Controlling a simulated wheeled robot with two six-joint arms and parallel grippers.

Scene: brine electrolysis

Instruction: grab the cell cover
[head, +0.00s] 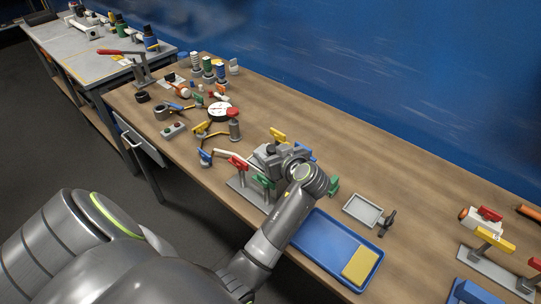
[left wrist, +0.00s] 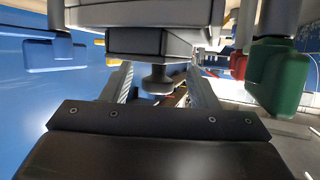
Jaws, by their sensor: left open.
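The cell cover (left wrist: 135,42) appears in the left wrist view as a dark grey block with a round knob (left wrist: 158,80). My left gripper (left wrist: 160,88) is open, with one finger on each side of the knob. A gap shows between the knob and each finger. In the head view my left gripper (head: 283,160) is at the grey stand (head: 246,189) with coloured clips, and it hides most of the cover there. A green clip (left wrist: 277,78) and a blue clip (left wrist: 55,52) flank the cover in the wrist view. My right gripper is not in view.
A blue tray (head: 318,231) holding a yellow block (head: 361,266) lies at the front, near a small grey tray (head: 362,210). Red and yellow clips stand close around my gripper. Bottles and tools crowd the left of the bench. The back right bench top is clear.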

